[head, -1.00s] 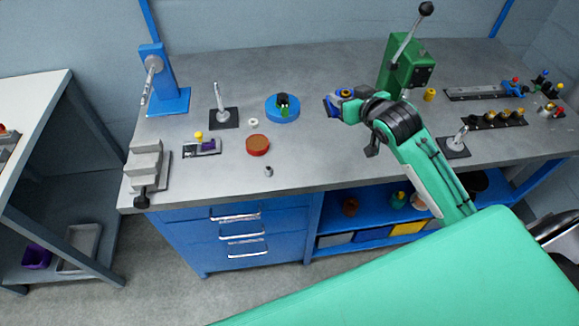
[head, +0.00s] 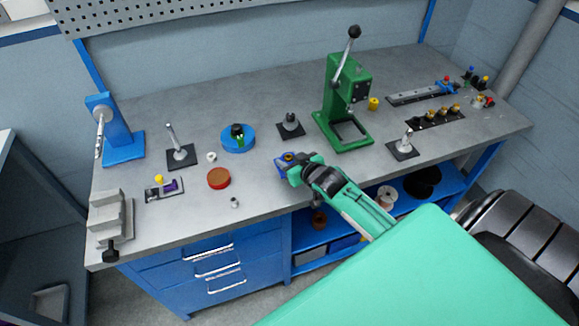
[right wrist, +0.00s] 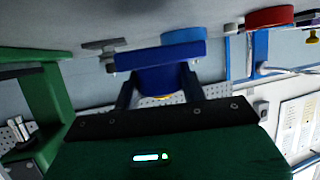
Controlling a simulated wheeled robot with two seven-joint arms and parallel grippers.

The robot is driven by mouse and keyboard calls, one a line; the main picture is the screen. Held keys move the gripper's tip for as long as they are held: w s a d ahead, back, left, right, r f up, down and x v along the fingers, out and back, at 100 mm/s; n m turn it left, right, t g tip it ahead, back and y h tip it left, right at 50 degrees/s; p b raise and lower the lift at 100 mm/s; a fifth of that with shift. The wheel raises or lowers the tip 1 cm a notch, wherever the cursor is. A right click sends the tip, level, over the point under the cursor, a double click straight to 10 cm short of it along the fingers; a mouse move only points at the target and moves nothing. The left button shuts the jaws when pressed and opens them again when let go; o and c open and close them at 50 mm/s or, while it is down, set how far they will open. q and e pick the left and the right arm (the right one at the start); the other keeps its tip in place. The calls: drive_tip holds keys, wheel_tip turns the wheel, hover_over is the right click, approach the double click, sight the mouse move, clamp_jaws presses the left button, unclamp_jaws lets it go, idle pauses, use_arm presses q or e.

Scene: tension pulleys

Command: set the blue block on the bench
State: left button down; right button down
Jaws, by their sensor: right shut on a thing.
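The blue block (head: 281,164) is held at the tip of my right gripper (head: 292,165), near the front edge of the bench (head: 262,186). In the right wrist view the blue block (right wrist: 160,78) sits between the two dark fingers of the right gripper (right wrist: 160,92), which are shut on it. My left gripper is not in view.
A small post on a black base (head: 290,126) stands behind the block. A green press (head: 345,105) stands to the right, a blue disc (head: 238,139) and red disc (head: 218,178) to the left. Bare bench lies between the red disc and the block.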

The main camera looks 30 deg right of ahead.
wheel_tip(320, 180, down, 3)
drive_tip(key=shift+f+p, duration=0.1)
drive_tip(key=shift+p, duration=0.2)
drive_tip(key=shift+f, duration=0.2)
drive_tip(key=shift+f, duration=0.15)
drive_tip(key=c, duration=0.8)
unclamp_jaws()
drive_tip(key=shift+s, duration=0.1)
